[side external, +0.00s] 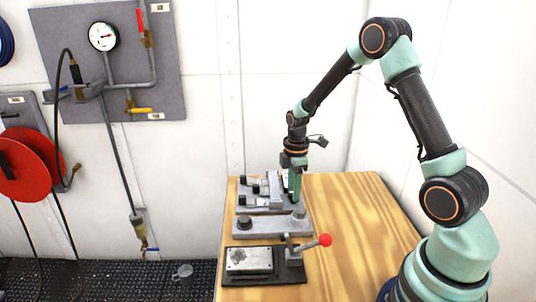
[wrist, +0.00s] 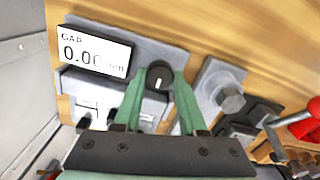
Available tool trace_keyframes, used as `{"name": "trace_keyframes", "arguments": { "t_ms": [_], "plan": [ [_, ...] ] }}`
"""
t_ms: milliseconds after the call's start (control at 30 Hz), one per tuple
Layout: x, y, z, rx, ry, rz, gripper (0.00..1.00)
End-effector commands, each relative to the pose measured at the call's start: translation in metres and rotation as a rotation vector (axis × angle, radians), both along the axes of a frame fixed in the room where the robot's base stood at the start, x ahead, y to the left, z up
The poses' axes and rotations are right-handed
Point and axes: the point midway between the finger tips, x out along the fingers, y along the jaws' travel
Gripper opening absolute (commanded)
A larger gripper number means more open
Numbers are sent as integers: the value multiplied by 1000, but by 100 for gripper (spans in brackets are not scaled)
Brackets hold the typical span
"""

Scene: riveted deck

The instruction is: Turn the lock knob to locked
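A round black knob (wrist: 160,75) with a white pointer line sits on a grey fixture plate (wrist: 182,58), beside a display (wrist: 94,50) reading "GAP 0.00" with its unit blurred. In the wrist view the two green fingers of my gripper (wrist: 161,78) lie on either side of the knob, their tips very close to its sides. I cannot tell whether they press on it. The pointer line points roughly toward my gripper's body; no lock marking is legible. In the side external view my gripper (side external: 295,190) points down at the rear fixture (side external: 262,192) and hides the knob.
A grey block with a bolt-like hex head (wrist: 231,99) is beside the knob's fixture. A dark-based fixture with a red-ball lever (side external: 325,240) stands at the table's front. The wooden table (side external: 350,210) is clear to the right. A panel with a gauge (side external: 103,37) hangs on the wall.

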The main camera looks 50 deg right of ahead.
Motion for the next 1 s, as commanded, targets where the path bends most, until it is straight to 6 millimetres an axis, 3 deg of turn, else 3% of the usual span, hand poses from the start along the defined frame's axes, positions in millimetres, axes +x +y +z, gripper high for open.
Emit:
{"name": "trace_keyframes", "arguments": {
  "t_ms": [67, 467, 1000],
  "plan": [
    [0, 0, 0, 0, 0, 0, 0],
    [0, 0, 1, 0, 0, -68, 0],
    [0, 0, 1, 1, 1, -518, 0]
  ]
}}
